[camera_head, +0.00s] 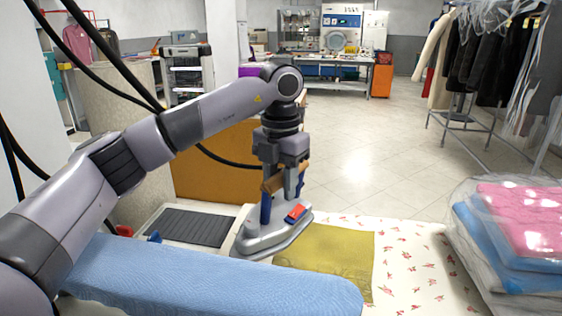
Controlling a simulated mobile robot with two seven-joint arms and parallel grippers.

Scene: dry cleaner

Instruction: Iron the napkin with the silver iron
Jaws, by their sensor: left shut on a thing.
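The silver iron (262,238) has a grey body, blue posts, a brown handle and a red part on top. My left gripper (284,184) points down and is shut on its handle. The iron's sole is low, over the left edge of the olive-yellow napkin (335,255); I cannot tell whether it touches the cloth. The napkin lies on a white cover with red flowers (408,265), with faint wrinkles near its front. The napkin's left part is hidden by the iron, and its front by the blue board. My right gripper is not in view.
A blue padded sleeve board (205,278) crosses the front. A dark ribbed iron rest (187,226) lies left of the iron. Wrapped folded pink and blue laundry (512,225) stands at the right. The flowered cover between napkin and laundry is clear. A clothes rack stands behind.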

